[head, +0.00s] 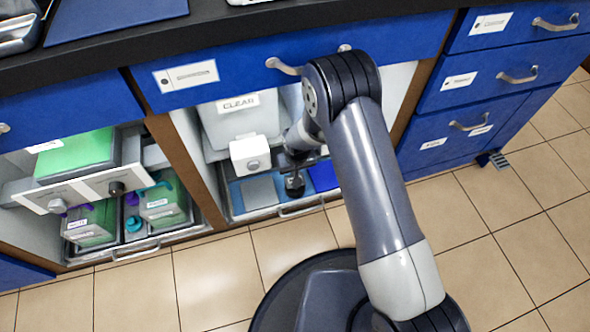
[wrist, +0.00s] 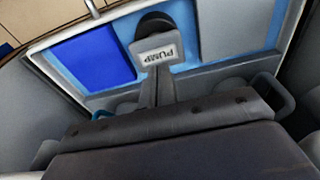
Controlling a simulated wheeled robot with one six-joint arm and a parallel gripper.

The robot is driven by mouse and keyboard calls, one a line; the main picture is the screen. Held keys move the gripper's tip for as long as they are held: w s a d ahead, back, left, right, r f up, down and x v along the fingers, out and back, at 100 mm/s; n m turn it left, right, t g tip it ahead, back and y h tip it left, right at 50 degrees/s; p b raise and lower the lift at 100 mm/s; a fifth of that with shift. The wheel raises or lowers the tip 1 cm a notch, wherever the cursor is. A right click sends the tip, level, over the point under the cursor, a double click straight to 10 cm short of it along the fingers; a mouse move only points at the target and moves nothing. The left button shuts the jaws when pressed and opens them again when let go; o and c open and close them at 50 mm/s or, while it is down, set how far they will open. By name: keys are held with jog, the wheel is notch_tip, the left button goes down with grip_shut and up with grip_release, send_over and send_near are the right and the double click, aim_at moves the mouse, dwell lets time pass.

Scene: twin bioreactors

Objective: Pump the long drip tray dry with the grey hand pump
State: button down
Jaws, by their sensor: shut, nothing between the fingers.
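The grey hand pump, labelled PUMP, shows in the wrist view (wrist: 155,48), its label upside down and a dark round part beyond it. In the head view a dark part (head: 294,184) low in the middle bay seems to be the pump, partly hidden by my arm. The long drip tray (head: 236,203) lies on the bay floor, with light blue showing between flat panels; it also shows in the wrist view (wrist: 191,40). My gripper (wrist: 155,82) is shut and empty, its tips close to the pump's labelled block. I cannot tell whether they touch.
A grey CLEAR container (head: 240,118) and a white block with a knob (head: 250,154) stand beside my arm's end. The drawer (head: 215,77) and dark worktop lie above. A left bay holds green-filled containers (head: 80,155). Drawers (head: 490,75) stand right; the tiled floor in front is open.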

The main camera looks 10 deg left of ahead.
jog(key=shift+f+b, duration=1.35)
jog(key=shift+f, duration=0.65)
jog(key=shift+r+p, duration=0.95)
jog(key=shift+r, duration=0.75)
jog(key=shift+f+b, duration=1.1)
jog(key=shift+f, duration=0.6)
jog(key=shift+r+p, duration=0.9)
jog(key=shift+r, duration=0.75)
